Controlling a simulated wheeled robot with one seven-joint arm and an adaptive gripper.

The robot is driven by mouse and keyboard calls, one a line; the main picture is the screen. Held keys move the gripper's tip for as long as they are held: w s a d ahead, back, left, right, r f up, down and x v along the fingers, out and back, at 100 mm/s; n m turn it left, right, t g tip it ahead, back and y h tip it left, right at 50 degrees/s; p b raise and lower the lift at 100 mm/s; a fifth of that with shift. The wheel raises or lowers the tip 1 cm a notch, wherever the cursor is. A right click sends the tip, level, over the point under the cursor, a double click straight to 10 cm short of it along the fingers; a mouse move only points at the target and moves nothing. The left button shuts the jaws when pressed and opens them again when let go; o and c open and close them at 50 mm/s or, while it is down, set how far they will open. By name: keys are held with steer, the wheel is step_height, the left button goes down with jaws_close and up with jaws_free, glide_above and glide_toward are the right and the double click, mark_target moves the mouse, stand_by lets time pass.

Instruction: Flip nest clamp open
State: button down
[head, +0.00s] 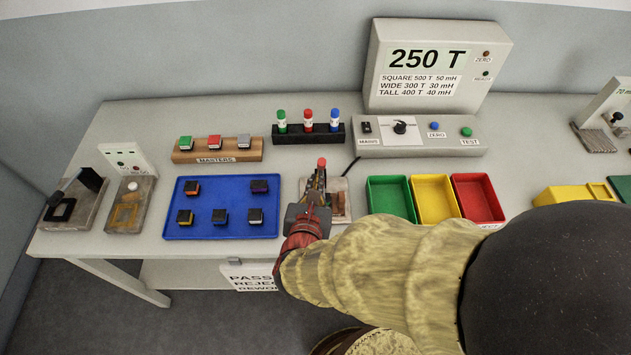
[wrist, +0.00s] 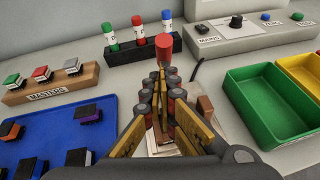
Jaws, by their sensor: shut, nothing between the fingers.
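The nest (head: 341,207) is a small pale block at the middle of the bench, mostly covered by my gripper. A red cylindrical knob, seemingly the clamp's handle tip, stands up just beyond my fingertips in the wrist view (wrist: 164,46) and shows in the head view (head: 321,163). My gripper (head: 318,182) is over the nest, its fingers pointing away from me. In the wrist view my fingers (wrist: 162,80) are together with nothing between them. I cannot tell whether they touch the knob. The rest of the clamp is hidden.
A blue tray (head: 222,217) with several small blocks lies to the left. Green (head: 390,198), yellow (head: 435,199) and red (head: 478,198) bins stand to the right. Behind are the masters rack (head: 217,155), the pen holder (head: 309,133) and the meter (head: 435,65).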

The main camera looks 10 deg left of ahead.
steer(key=shift+r, duration=0.1)
steer(key=shift+w+r+p, duration=0.15)
steer(key=shift+w+p, duration=0.05)
steer(key=shift+p, duration=0.55)
steer(key=shift+w+r+g+p, duration=0.2)
steer(key=shift+g+p, duration=0.4)
steer(key=shift+p, duration=0.4)
steer(key=w+a+r+g+h+p, duration=0.1)
steer(key=w+a+g+p, duration=0.2)
steer(key=p, duration=2.7)
steer(key=shift+w+r+n+g+h, duration=0.4)
steer(key=shift+w+g, duration=1.9)
steer(key=shift+w, duration=2)
